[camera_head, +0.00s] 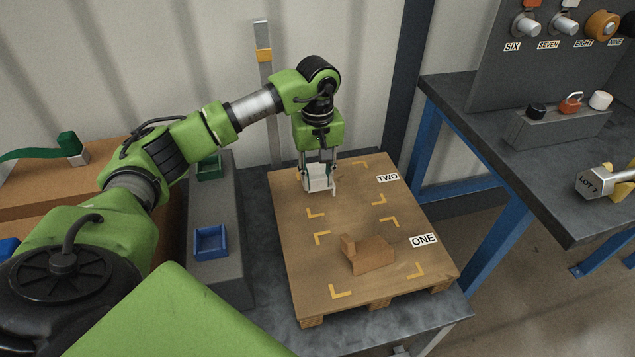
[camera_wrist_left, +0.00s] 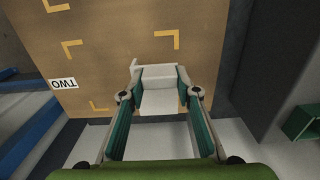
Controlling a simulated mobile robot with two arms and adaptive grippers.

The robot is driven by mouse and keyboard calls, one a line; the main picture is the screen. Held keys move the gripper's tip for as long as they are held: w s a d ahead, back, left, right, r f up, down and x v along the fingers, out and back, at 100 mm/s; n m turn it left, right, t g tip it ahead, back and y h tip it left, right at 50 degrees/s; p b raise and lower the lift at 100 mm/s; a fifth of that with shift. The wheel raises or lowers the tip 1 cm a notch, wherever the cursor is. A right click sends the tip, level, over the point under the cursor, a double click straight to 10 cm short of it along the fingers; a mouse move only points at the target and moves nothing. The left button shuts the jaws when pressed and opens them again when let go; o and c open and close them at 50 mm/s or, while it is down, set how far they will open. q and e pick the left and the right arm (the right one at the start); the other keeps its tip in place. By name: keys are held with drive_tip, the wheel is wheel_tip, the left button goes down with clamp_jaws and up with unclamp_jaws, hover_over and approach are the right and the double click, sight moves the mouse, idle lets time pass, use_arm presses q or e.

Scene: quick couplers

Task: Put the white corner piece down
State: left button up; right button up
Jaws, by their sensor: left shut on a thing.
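The white corner piece (camera_head: 319,183) is between the fingers of my left gripper (camera_head: 319,170), which is shut on it. The piece is at the back left of the wooden pallet board (camera_head: 300,265), near the yellow corner marks by the TWO label (camera_head: 387,177). In the left wrist view the white piece (camera_wrist_left: 158,76) sits between the two fingertips (camera_wrist_left: 160,95), with yellow marks beyond it. I cannot tell whether it touches the board. My right gripper is not in view.
A brown wooden block (camera_head: 370,254) lies inside the marks by the ONE label (camera_head: 424,240). A grey rail with a blue bin (camera_head: 211,242) and a green bin (camera_head: 209,168) stands left of the board. A dark workbench (camera_head: 455,105) stands to the right.

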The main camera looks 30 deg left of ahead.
use_arm(q)
drive_tip(key=shift+f, duration=0.95)
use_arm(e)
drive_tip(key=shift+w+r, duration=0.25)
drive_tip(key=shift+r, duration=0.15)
use_arm(q)
drive_tip(key=shift+f, duration=0.1)
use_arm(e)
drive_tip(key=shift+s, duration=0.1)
use_arm(q)
drive_tip(key=o, duration=1.2)
drive_tip(key=shift+o, duration=0.2)
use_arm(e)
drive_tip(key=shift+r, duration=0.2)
use_arm(q)
wheel_tip(320, 180, up, 12)
drive_tip(key=shift+r+p, duration=0.15)
drive_tip(key=shift+p, duration=0.45)
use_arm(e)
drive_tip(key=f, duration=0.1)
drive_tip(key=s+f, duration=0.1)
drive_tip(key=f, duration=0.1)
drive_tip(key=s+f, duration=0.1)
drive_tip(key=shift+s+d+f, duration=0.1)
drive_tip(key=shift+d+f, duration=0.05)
